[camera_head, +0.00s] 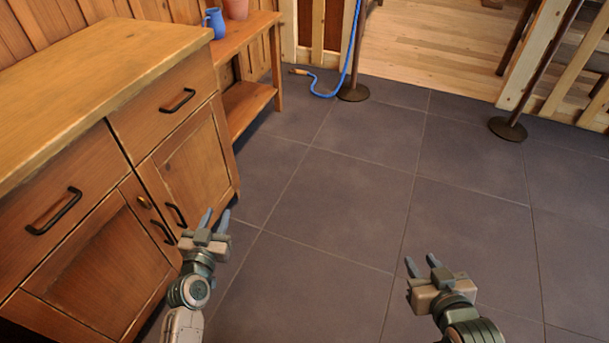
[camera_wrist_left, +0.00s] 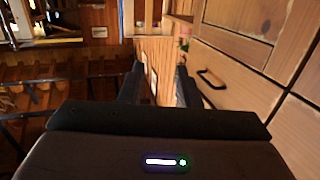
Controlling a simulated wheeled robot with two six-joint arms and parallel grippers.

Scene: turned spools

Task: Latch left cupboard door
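The left cupboard door (camera_head: 95,275) is a framed wooden panel low on the cabinet. It looks flush with the cabinet front; I cannot tell whether a slight gap is there. A small brass oval latch (camera_head: 144,202) sits at its upper right corner, and a black handle (camera_head: 162,232) is below it. My left gripper (camera_head: 214,218) is open and empty, in front and to the right of the doors, apart from the latch. The left wrist view shows its two fingers (camera_wrist_left: 158,85) with nothing between them. My right gripper (camera_head: 421,262) is open and empty over the floor.
The right cupboard door (camera_head: 192,165) has its own black handle (camera_head: 176,214). Two drawers are above. A wooden shelf (camera_head: 250,105) with a blue jug (camera_head: 215,22) stands beyond. Two posts on round bases stand at the back.

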